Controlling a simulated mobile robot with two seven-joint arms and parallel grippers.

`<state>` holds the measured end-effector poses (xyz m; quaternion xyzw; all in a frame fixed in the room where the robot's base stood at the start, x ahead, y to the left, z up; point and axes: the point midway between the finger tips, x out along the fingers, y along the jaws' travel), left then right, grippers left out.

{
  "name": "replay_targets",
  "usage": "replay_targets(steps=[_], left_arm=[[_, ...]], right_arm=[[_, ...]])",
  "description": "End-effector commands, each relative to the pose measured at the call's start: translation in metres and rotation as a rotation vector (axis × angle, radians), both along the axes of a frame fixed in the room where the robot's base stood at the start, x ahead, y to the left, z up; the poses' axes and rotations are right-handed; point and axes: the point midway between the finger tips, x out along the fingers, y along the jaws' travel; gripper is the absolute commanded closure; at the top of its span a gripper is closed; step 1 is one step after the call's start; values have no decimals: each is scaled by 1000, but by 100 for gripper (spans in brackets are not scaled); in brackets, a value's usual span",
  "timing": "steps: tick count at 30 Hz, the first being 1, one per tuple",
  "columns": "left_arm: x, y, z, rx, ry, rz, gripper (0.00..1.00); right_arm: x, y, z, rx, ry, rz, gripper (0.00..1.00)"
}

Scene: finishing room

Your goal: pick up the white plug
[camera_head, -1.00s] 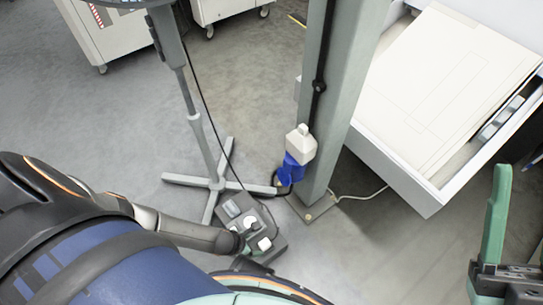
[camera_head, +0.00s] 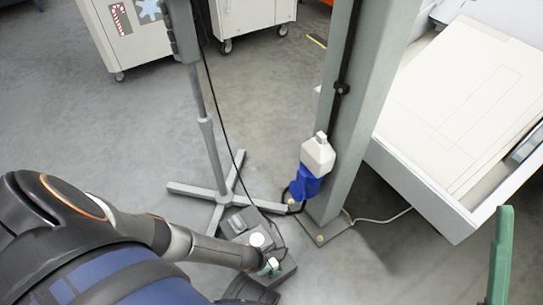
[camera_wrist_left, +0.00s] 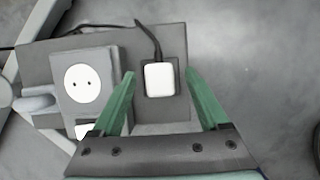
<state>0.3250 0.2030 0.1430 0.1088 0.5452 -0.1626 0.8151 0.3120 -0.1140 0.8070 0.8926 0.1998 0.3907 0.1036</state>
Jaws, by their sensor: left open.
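The white plug (camera_wrist_left: 159,79) is a small white block with a dark cable leading away from its far side. It sits on a dark square part of a grey floor box (camera_wrist_left: 35,65). My left gripper (camera_wrist_left: 160,72) is open, its green fingers on either side of the plug with gaps showing. One green finger of my right gripper (camera_head: 502,255) shows at the right edge; the rest is out of frame.
A round white socket (camera_wrist_left: 82,83) is left of the plug. A grey stand (camera_head: 209,150) with crossed feet and a grey post (camera_head: 350,130) with a blue plug (camera_head: 306,183) rise close by. An open white drawer (camera_head: 400,170) is at the right.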

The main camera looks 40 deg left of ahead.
Motion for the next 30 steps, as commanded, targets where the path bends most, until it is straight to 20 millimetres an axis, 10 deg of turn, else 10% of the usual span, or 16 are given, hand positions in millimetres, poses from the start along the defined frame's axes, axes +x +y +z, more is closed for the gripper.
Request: replay_targets(steps=[12, 30], left_arm=[[4, -2, -9, -1, -2, 1, 25], [4, -1, -9, 0, -1, 0, 92]], right_arm=[[0, 2, -9, 4, 7, -3, 50], [0, 1, -9, 0, 5, -3, 50]])
